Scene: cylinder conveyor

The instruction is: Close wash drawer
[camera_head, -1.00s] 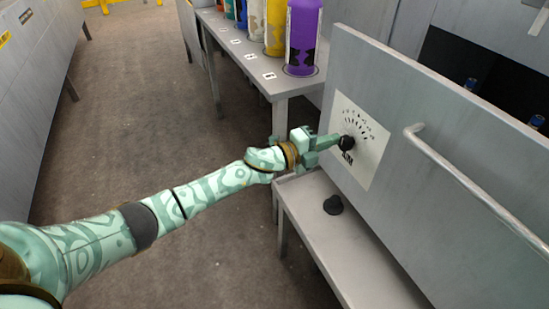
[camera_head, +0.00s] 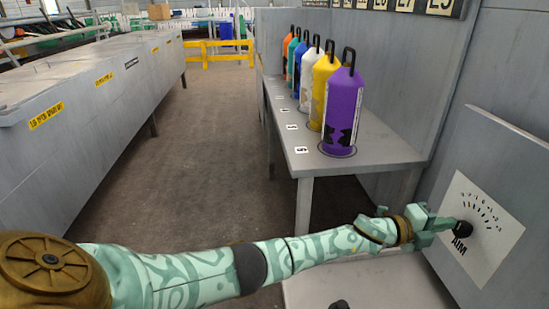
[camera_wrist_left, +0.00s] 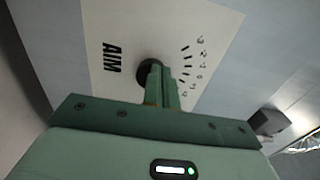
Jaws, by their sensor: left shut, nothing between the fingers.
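The grey panel (camera_head: 497,150) with a white AIM dial plate (camera_head: 492,217) stands at the right edge in the head view. A black knob (camera_head: 462,229) sits on the plate. My left gripper (camera_head: 446,224) reaches from the left, fingers shut and empty, with the tips at the knob; I cannot tell whether they touch. In the left wrist view the shut fingers (camera_wrist_left: 162,85) point at the knob (camera_wrist_left: 149,72), partly covering it. The panel's handle and any drawer opening are out of view now. My right gripper is not in view.
Colored bottles, the nearest purple (camera_head: 343,112), stand in a row on a grey table (camera_head: 395,152) behind my left arm. A low grey shelf (camera_head: 375,280) lies below the gripper, with a black knob (camera_head: 340,304) on it. The floor aisle (camera_head: 205,150) at left is clear.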

